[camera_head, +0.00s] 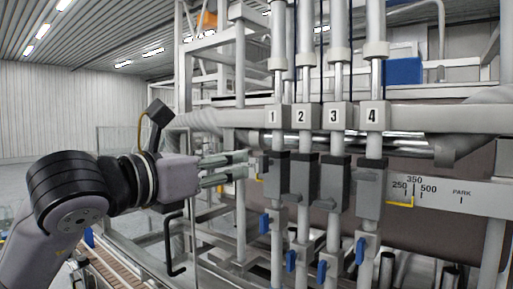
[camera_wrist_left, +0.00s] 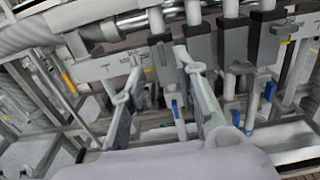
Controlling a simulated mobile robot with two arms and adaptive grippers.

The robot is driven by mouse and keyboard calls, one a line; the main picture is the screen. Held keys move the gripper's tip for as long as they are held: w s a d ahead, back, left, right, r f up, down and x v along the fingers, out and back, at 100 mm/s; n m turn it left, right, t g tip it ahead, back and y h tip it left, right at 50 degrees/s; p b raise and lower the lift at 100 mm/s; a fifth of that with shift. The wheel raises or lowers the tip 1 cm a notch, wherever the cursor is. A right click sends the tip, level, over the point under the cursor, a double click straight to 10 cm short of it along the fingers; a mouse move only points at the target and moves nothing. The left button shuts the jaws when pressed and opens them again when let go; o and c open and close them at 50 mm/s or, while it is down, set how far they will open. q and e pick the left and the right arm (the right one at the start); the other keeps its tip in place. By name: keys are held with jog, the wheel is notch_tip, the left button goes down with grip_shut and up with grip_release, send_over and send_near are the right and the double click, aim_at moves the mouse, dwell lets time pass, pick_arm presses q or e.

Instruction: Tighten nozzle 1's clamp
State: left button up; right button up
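Nozzle 1 (camera_head: 278,118) is the leftmost of a row of upright filling nozzles, marked by a block with the number 1. A dark block (camera_head: 278,172) sits on its pipe below the number. A small pale part (camera_head: 261,166) shows at the left of this block; I cannot tell for sure that it is the clamp. My left gripper (camera_head: 246,164) points right, its fingertips just left of this part. In the left wrist view the two fingers (camera_wrist_left: 155,75) are spread with nothing seen held between them. My right gripper is in neither view.
Nozzles 2 (camera_head: 300,117), 3 (camera_head: 334,117) and 4 (camera_head: 373,116) stand close to the right. Blue valve handles (camera_head: 265,223) hang below. A bent black crank (camera_head: 171,245) is below my gripper. A conveyor (camera_head: 113,271) runs at the lower left. A scale plate (camera_head: 455,192) is at right.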

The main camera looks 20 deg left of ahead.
aim_at(261, 157)
pick_arm(q)
jog(key=p+x, duration=0.3)
jog(key=x, duration=0.4)
jog(key=shift+w+d, duration=0.1)
jog(key=shift+w, duration=0.15)
jog(key=shift+w+d, duration=0.15)
jog(key=shift+w, duration=0.25)
grip_shut()
